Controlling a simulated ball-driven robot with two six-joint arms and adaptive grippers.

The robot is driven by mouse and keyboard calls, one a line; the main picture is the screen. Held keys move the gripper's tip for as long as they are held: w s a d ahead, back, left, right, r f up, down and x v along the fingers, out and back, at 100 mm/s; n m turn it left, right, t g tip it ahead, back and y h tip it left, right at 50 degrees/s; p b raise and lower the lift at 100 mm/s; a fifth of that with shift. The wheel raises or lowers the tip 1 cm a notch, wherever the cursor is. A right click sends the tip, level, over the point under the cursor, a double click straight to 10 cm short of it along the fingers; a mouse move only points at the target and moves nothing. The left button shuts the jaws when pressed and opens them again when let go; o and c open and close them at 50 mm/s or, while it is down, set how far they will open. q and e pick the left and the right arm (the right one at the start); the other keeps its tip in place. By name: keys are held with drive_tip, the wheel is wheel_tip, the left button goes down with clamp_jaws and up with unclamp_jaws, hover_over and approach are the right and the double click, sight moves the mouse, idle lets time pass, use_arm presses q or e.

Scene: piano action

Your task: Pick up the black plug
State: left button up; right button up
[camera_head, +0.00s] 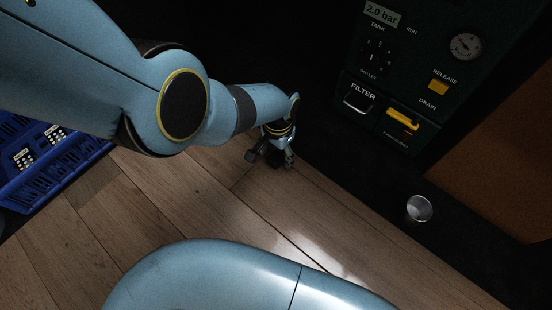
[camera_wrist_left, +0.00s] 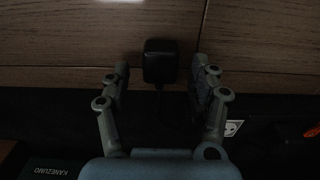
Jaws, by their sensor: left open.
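The black plug (camera_wrist_left: 160,62) is a small dark block lying on the wooden surface in the left wrist view. What looks like a cord runs from it toward the dark strip below. My left gripper (camera_wrist_left: 158,80) is open, with one finger on each side of the plug and a gap on both sides. In the head view my left gripper (camera_head: 272,160) points down close to the wood, and the plug is hard to make out there. The gripper of my right arm does not show in either view.
A dark panel (camera_head: 395,90) with a gauge, a yellow handle and labels stands at the back right. A metal cup (camera_head: 418,209) stands on the dark strip. A blue crate (camera_head: 50,180) is at the left. The wooden surface (camera_head: 190,200) around the gripper is mostly clear.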

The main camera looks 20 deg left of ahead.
use_arm(q)
drive_tip(key=c, duration=1.2)
drive_tip(key=shift+o, duration=0.2)
